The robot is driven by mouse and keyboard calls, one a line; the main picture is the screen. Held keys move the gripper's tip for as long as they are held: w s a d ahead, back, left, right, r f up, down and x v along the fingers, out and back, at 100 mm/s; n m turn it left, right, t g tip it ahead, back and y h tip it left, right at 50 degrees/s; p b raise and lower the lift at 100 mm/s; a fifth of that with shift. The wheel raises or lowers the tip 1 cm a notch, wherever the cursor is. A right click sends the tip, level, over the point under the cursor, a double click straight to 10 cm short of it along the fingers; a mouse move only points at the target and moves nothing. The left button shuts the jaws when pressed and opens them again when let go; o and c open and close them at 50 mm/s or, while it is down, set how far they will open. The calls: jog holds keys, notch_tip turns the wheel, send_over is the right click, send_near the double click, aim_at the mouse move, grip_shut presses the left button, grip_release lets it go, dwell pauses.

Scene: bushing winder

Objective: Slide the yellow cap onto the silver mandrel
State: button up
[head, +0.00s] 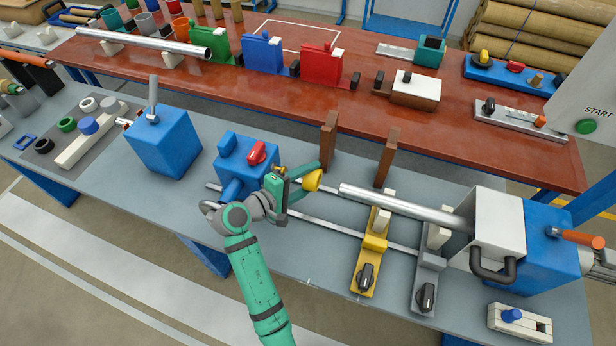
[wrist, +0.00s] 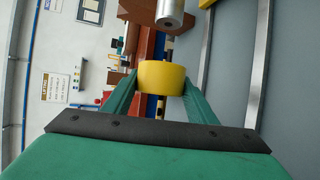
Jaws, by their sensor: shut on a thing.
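The yellow cap (head: 313,180) is held between the green fingers of my gripper (head: 306,180). In the wrist view the cap (wrist: 161,78) sits between both fingertips, with its side facing the camera. The silver mandrel (head: 405,208) is a long metal rod that runs from the grey headstock on the right toward my gripper. Its free end is a short way right of the cap, apart from it. In the wrist view the mandrel's end (wrist: 171,18) is just beyond the cap and slightly right of it. The cap's far opening is hidden.
A yellow support (head: 372,250) and a grey support (head: 428,262) stand under the mandrel on two rails. Two brown posts (head: 329,135) rise behind it. A blue block with a red knob (head: 257,153) stands left of my gripper. A red-brown table lies behind.

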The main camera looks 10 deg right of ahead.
jog(key=shift+s+d, duration=0.75)
jog(key=shift+d, duration=0.25)
jog(key=shift+s+d, duration=0.7)
jog(key=shift+d, duration=0.3)
jog(key=shift+o, duration=1.4)
jog(key=c, duration=0.4)
jog(key=shift+w, duration=0.1)
jog(key=shift+s+a, duration=0.15)
jog(key=shift+s, duration=0.05)
jog(key=shift+s+d, duration=0.45)
jog(key=shift+d, duration=0.3)
jog(key=shift+s+d, duration=0.4)
jog(key=shift+d, duration=0.35)
